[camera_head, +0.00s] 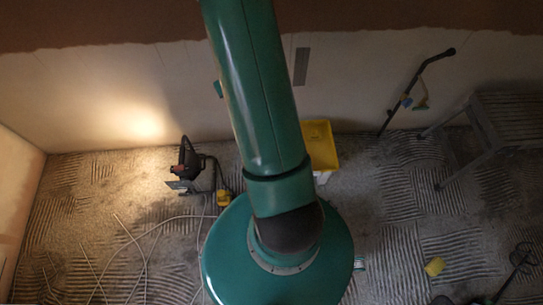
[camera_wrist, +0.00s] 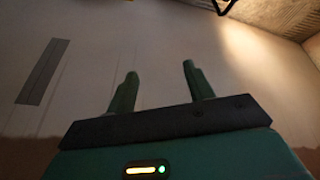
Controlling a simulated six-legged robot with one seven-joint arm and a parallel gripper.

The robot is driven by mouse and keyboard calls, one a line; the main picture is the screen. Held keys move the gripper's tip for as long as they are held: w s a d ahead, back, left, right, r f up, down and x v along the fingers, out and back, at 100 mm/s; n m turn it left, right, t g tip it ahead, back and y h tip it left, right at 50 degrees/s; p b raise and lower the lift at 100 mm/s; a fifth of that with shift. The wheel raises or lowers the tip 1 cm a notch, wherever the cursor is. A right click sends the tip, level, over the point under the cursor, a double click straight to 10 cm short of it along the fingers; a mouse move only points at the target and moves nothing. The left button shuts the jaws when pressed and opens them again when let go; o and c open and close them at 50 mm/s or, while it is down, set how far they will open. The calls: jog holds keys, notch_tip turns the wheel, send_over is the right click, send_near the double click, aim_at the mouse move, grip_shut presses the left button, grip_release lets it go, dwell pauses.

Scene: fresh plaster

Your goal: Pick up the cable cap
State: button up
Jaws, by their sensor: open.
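A flat grey strip (camera_head: 301,66) is on the pale wall, just right of my arm in the head view. It also shows in the wrist view (camera_wrist: 43,71), left of my gripper. It may be the cable cap, but I cannot tell for sure. My gripper (camera_wrist: 160,69) is open, its two green fingers apart with nothing between them, facing the bare wall. The strip lies well to the side of both fingers. In the head view my arm hides most of the gripper.
A yellow-topped container (camera_head: 321,139) stands by the wall, partly behind my arm. A work light (camera_head: 188,160) and pale cables (camera_head: 130,240) are left. A long-handled tool (camera_head: 412,88) leans right, near a grey bench (camera_head: 490,130).

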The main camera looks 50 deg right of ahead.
jog(key=s+d+f+m, duration=0.15)
jog(key=s+f, duration=0.25)
jog(key=f, duration=0.5)
jog(key=s+d+f, duration=0.3)
jog(key=s+f, duration=0.1)
jog(key=f, duration=0.5)
jog(key=s+a+f, duration=0.2)
jog(key=s+f, duration=0.4)
jog(key=f, duration=0.2)
jog(key=s+a+f, duration=0.1)
jog(key=s+f, duration=0.4)
jog(key=f, duration=0.3)
jog(key=shift+m, duration=0.45)
jog(key=x, duration=0.8)
jog(key=shift+s+a+f, duration=0.2)
jog(key=shift+a, duration=0.05)
jog(key=shift+s+x, duration=0.15)
jog(key=shift+x, duration=1.3)
jog(key=shift+s+x, duration=0.15)
jog(key=shift+x, duration=1.35)
jog(key=shift+f, duration=0.1)
jog(key=c, duration=1)
jog(key=shift+c, duration=0.5)
